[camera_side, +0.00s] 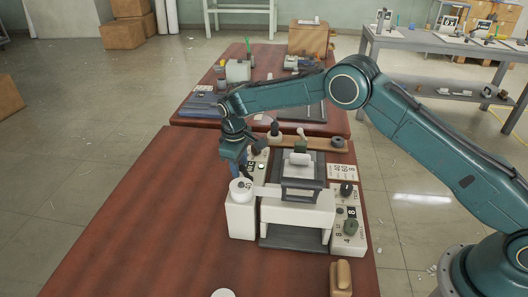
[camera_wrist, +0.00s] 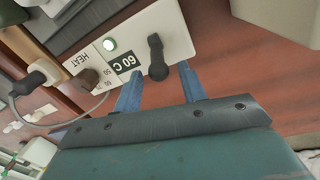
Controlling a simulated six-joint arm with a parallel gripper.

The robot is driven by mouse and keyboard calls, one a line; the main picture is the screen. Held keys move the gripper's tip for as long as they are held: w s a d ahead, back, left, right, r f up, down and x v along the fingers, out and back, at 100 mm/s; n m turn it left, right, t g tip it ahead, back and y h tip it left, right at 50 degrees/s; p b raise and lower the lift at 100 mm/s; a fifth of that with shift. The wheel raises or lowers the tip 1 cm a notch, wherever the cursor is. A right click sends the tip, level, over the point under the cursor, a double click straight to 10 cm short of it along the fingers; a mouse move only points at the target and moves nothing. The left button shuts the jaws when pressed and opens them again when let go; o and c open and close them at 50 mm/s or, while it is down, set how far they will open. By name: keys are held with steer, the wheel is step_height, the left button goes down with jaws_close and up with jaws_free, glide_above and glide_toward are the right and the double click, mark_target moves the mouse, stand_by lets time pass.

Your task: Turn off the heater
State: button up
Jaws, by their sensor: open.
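In the wrist view a pale control panel (camera_wrist: 172,30) carries the label HEAT (camera_wrist: 77,61) and a dark plate reading 60 C (camera_wrist: 124,63). A black lever-like switch (camera_wrist: 156,55) stands at the panel's lower edge. My gripper (camera_wrist: 161,68) is open, its two blue fingers on either side of the switch's lower end in the picture; I cannot tell whether they touch it. In the side view my gripper (camera_side: 238,172) points down at the machine's left, behind a white cylinder-topped block (camera_side: 241,215) that hides the fingertips.
A white press-like machine (camera_side: 297,205) stands right of my gripper. A second panel with dark knobs (camera_side: 347,222) is at its right. The red-brown table (camera_side: 130,235) is clear at front left.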

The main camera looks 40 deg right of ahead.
steer(key=shift+f, duration=0.45)
jaws_close()
steer(key=shift+s+d+r+t+y, duration=0.2)
steer(key=shift+d+t+y, duration=0.1)
steer(key=shift+t, duration=0.1)
steer(key=shift+s+d+r+t+y, duration=0.1)
steer(key=shift+s+d+t+y, duration=0.25)
steer(key=shift+t+y, duration=0.3)
steer(key=shift+s+d+r+t+y, duration=0.1)
steer(key=shift+s+d+t+y, duration=0.25)
steer(key=shift+t+y, duration=0.3)
steer(key=shift+s+d+f+t+y, duration=0.1)
steer(key=shift+s+d+t+y, duration=0.2)
steer(key=shift+t+y, duration=0.35)
steer(key=shift+s+d+f+t+y, duration=0.1)
steer(key=shift+s+d+t+y, duration=0.15)
steer(key=shift+t+y, duration=0.35)
steer(key=shift+s+d+f+t+y, duration=0.1)
steer(key=shift+s+d+t+y, duration=0.2)
steer(key=shift+t+y, duration=0.3)
